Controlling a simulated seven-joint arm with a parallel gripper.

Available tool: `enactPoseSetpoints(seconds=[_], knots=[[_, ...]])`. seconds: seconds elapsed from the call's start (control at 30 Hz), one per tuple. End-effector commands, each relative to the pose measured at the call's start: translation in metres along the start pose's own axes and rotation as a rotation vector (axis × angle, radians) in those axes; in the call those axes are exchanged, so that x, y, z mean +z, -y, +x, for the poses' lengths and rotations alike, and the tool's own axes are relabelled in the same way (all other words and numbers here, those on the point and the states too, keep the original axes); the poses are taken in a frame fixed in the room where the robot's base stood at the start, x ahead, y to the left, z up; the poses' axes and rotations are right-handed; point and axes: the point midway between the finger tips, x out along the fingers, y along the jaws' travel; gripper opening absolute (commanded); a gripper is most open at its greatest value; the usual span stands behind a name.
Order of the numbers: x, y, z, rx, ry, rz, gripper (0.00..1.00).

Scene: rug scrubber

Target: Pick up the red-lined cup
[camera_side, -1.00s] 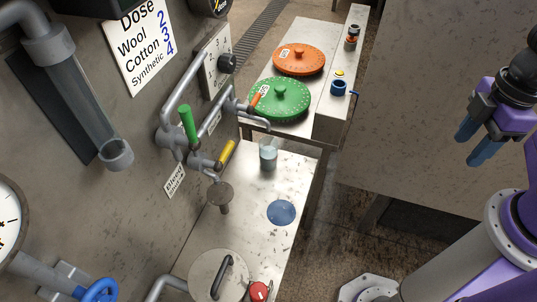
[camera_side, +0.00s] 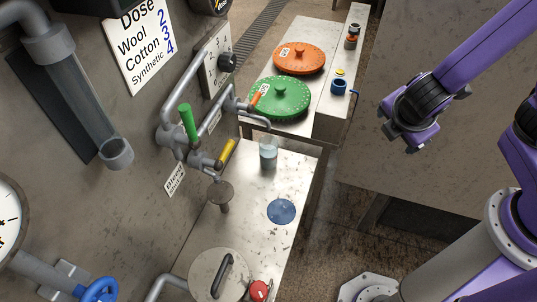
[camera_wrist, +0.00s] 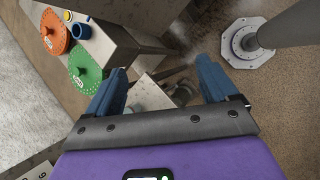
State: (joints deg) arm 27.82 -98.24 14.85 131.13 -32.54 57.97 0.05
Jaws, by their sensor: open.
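A clear cup (camera_side: 268,154) with a bluish look stands upright near the back edge of the steel table (camera_side: 245,245). My gripper (camera_side: 408,134) is in the air to the right of the tables, away from both. In the wrist view its blue fingers are spread apart and empty (camera_wrist: 160,67), with part of a steel table behind them.
Green (camera_side: 279,97) and orange (camera_side: 299,58) lids lie on the rear table beside a blue cup (camera_side: 338,87). A blue disc (camera_side: 281,212) lies on the front table. Pipes with green (camera_side: 188,122) and yellow (camera_side: 226,152) handles jut out at left.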

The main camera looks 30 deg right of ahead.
Motion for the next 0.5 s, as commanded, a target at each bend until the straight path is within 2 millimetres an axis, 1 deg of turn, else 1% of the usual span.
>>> enactPoseSetpoints(seconds=[0.03, 0.1, 0.17, 0.3, 0.37, 0.4, 0.47, 0.5], knots=[[-0.013, -0.008, 0.005, 0.043, 0.041, -0.064, 0.86], [-0.03, -0.02, 0.012, 0.108, 0.089, -0.15, 0.86], [-0.046, -0.029, 0.017, 0.164, 0.129, -0.223, 0.86], [-0.087, -0.047, 0.029, 0.295, 0.211, -0.398, 0.86], [-0.105, -0.052, 0.035, 0.351, 0.243, -0.475, 0.86], [-0.119, -0.055, 0.038, 0.389, 0.262, -0.527, 0.86], [-0.138, -0.058, 0.044, 0.445, 0.291, -0.604, 0.86], [-0.152, -0.059, 0.048, 0.484, 0.308, -0.657, 0.86]])
